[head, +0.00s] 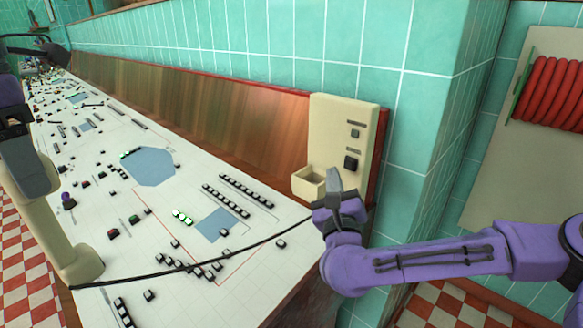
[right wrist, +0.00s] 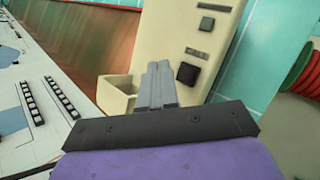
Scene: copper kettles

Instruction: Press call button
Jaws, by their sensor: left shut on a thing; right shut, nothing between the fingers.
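A cream wall panel (head: 330,130) carries two square buttons. My right gripper (head: 335,178) is shut and empty, in front of the panel's lower part. In the right wrist view its fingertips (right wrist: 159,68) appear left of the dark button; contact cannot be seen. My left gripper (head: 30,170) is shut on a cream handset (head: 58,225) at the left.
An open, empty cream cradle (head: 308,183) juts from the panel's lower left. A black cord (head: 180,267) runs from the handset across the white control desk (head: 185,205). A tiled wall corner (head: 430,110) and a red hose reel (head: 552,95) are to the right.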

